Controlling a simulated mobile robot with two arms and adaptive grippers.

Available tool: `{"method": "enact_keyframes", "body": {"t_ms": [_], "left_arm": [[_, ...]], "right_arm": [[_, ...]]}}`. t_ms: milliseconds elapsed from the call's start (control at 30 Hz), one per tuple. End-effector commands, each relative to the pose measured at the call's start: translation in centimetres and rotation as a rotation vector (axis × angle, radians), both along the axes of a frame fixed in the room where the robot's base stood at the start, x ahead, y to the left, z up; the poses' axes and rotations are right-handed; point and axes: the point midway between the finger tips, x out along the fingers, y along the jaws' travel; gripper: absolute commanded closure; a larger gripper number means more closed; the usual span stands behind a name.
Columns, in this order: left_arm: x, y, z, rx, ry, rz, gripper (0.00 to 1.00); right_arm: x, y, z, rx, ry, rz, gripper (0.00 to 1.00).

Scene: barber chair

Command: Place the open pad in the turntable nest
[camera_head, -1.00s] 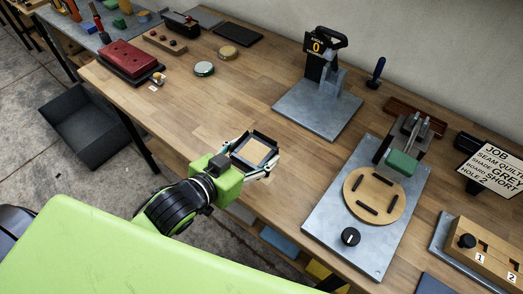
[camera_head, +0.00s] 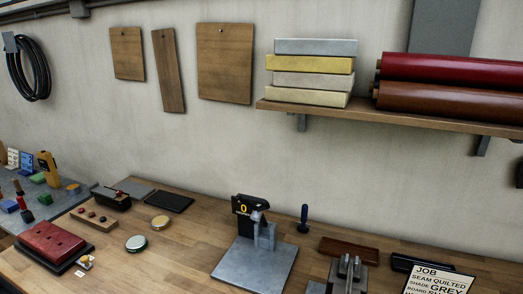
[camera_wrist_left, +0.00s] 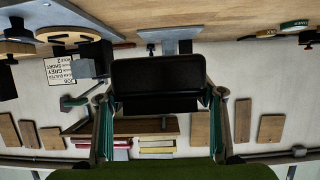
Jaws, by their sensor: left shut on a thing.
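My left gripper (camera_wrist_left: 158,115) shows only in the left wrist view. Its two fingers are shut on the open pad (camera_wrist_left: 158,78), a black, shallow, tray-like piece seen nearly edge-on. The pad's inside is hidden from this angle. In the left wrist view, a round tan disc with dark bars (camera_wrist_left: 64,33), which looks like the turntable nest, is at the upper left, apart from the pad. The head view cuts off the turntable below its lower edge. Only the top of the clamp (camera_head: 348,270) behind it shows there. My right gripper is in neither view.
In the head view, a grey plate with a counter stand (camera_head: 255,265), a red block (camera_head: 54,243) and a job sign (camera_head: 438,282) stand on the wooden bench. A shelf (camera_head: 400,115) holds rolls and stacked slabs. Bare bench (camera_head: 180,260) lies left of the plate.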

Motion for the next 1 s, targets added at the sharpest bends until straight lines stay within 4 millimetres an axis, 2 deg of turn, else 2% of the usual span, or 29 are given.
{"method": "enact_keyframes", "body": {"t_ms": [100,233,567,767,900,1000], "left_arm": [[0.3,0.7,-1.1,0.006,-0.002,-0.069,0.69],[0.7,1.3,-1.6,0.009,-0.003,-0.145,0.69],[1.8,2.5,-0.6,0.007,-0.005,-0.313,0.69],[2.8,3.1,1.9,0.006,-0.01,-0.417,0.69],[3.5,3.2,5.0,0.012,-0.009,-0.518,0.69],[3.7,3.2,6.6,0.01,-0.004,-0.56,0.69]], "right_arm": [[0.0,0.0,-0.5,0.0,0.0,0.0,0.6],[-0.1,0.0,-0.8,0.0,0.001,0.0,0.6],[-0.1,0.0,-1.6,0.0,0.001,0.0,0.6],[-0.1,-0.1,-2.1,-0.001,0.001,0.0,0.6],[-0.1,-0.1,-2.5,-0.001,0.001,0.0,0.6],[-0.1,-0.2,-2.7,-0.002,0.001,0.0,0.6]]}}
